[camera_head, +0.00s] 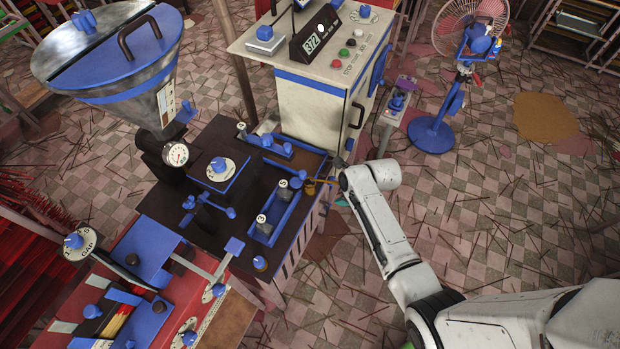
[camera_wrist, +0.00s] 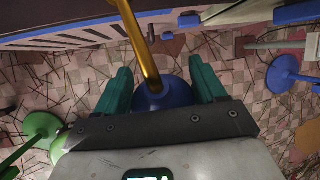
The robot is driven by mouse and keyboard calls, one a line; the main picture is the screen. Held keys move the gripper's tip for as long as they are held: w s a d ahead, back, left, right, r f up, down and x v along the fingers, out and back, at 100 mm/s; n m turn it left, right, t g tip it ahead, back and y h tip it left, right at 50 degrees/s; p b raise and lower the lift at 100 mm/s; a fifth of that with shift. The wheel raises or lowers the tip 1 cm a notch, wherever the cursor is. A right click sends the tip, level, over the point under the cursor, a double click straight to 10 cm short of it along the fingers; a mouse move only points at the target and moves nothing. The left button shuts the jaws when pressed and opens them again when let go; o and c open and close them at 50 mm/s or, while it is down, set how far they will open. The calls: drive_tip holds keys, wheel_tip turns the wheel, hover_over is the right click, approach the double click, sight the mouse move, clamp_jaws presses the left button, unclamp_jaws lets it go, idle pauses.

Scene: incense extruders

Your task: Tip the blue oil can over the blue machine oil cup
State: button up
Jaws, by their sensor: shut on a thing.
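My gripper (camera_wrist: 159,78) has its teal fingers on both sides of the blue oil can (camera_wrist: 172,97). The can's long brass spout (camera_wrist: 141,45) runs up and out of the wrist view, toward the machine. In the head view my gripper (camera_head: 341,178) is beside the machine's right edge, and the can's body is mostly hidden. I cannot tell which cup is the blue machine oil cup, or whether oil flows.
The dark machine table (camera_head: 200,222) holds blue trays with numbered weights (camera_head: 263,227). A control cabinet (camera_head: 313,105) stands behind, with a hopper (camera_head: 120,60) at the left. A blue fan (camera_head: 430,134) stands at the back right. Sticks litter the open floor at the right.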

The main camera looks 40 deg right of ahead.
drive_tip(key=shift+r, duration=0.15)
drive_tip(key=shift+r+g+h, duration=0.3)
drive_tip(key=shift+r+g, duration=0.1)
drive_tip(key=shift+r, duration=0.1)
idle(1.4)
drive_tip(key=shift+d+r+g, duration=0.1)
drive_tip(key=shift+r+g, duration=0.3)
idle(1.4)
drive_tip(key=shift+s+r+g+h, duration=0.1)
drive_tip(key=shift+r+g+h, duration=0.4)
idle(0.5)
drive_tip(key=shift+f+t+y+b, duration=0.3)
drive_tip(key=shift+f+t+y, duration=0.1)
drive_tip(key=shift+f+t, duration=0.4)
